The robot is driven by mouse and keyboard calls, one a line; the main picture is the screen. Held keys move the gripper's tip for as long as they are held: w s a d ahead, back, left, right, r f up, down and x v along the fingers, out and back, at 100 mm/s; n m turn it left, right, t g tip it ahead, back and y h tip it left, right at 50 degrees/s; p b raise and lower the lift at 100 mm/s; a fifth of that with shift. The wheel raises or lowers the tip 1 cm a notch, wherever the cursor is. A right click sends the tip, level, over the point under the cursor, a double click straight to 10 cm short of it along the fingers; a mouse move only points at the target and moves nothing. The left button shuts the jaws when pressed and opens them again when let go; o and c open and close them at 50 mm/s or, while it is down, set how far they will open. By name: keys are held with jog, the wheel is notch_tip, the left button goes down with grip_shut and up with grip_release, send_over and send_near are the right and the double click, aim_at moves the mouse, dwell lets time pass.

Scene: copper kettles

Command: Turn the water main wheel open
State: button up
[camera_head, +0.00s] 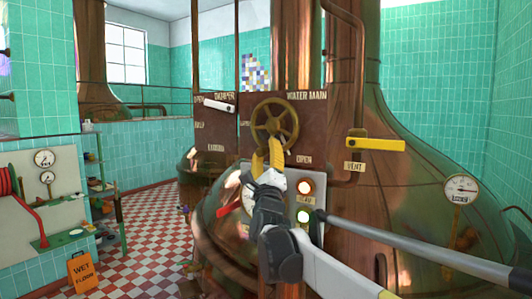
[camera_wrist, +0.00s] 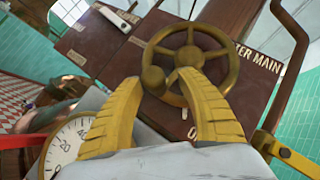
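The water main wheel is a brass spoked handwheel (camera_head: 274,124) on a brown panel, under the words WATER MAIN and above the word OPEN. In the wrist view the wheel (camera_wrist: 188,57) is just ahead, with a round knob (camera_wrist: 152,78) at its lower left rim. My gripper (camera_head: 267,148) has yellow fingers and is just below the wheel. In the wrist view its fingers (camera_wrist: 158,82) are apart, with the knob in the gap between the tips. I cannot tell whether either finger touches the knob or the rim.
A white damper lever (camera_head: 220,107) is on the panel's left. A yellow vent lever (camera_head: 376,144) sticks out at right. Lit lamps (camera_head: 305,187) are beside my arm. A large copper kettle (camera_head: 400,200) fills the right. A wet floor sign (camera_head: 81,272) stands at left on checkered floor.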

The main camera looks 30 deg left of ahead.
jog(key=shift+s+f, duration=0.1)
jog(key=shift+s+f, duration=0.15)
jog(key=shift+s, duration=0.05)
jog(key=v, duration=1.1)
jog(key=shift+d, duration=0.25)
